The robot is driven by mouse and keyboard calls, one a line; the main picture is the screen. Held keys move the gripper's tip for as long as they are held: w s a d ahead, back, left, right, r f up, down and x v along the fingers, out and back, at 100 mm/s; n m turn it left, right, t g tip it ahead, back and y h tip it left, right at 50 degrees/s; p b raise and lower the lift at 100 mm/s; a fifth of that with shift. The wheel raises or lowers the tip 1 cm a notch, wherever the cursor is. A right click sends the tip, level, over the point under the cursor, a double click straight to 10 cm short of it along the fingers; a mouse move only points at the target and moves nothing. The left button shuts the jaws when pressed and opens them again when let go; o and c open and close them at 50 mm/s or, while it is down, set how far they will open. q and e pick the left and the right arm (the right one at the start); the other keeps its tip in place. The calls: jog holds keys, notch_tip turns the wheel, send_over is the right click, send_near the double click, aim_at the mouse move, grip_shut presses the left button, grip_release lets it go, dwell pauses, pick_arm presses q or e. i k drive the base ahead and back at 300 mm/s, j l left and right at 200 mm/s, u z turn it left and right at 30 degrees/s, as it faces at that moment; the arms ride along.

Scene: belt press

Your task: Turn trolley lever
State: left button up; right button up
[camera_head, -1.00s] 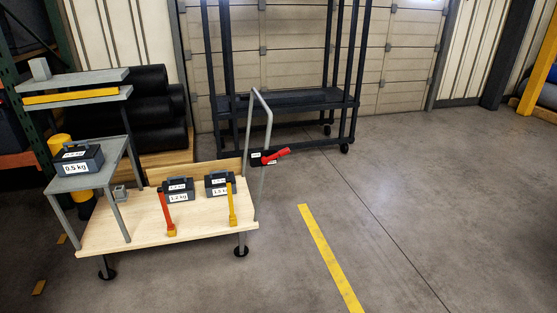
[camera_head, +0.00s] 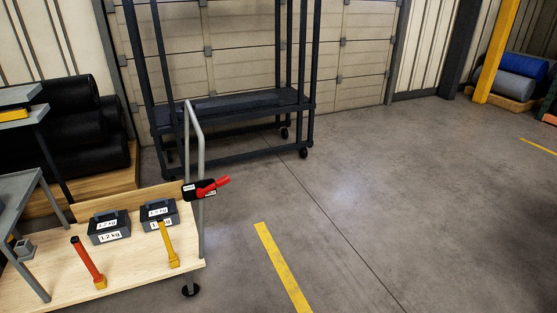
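The red lever (camera_head: 213,187) sticks out to the right from a small black box (camera_head: 194,191) with white labels. The box is mounted on the grey bent-tube handle (camera_head: 199,140) at the right end of the wooden-topped bench or trolley (camera_head: 140,285). The lever points right and slightly upward. Neither of my grippers is in view.
Two dark weights, one labelled 1.2 kg (camera_head: 109,227) and another (camera_head: 159,213), sit on the wooden top. A dark wheeled rack (camera_head: 225,135) stands behind. Floor to the right is clear.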

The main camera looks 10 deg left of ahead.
aim_at(200, 193)
jog(key=i+l, duration=0.1)
jog(key=i, duration=0.55)
jog(key=i+l+u, duration=0.1)
jog(key=i, duration=0.55)
jog(key=i+l+u, duration=0.1)
jog(key=i+u, duration=0.2)
jog(key=u, duration=0.15)
jog(key=i+l+u, duration=0.15)
jog(key=u, duration=0.25)
jog(key=i+l+u, duration=0.3)
jog(key=u, duration=0.15)
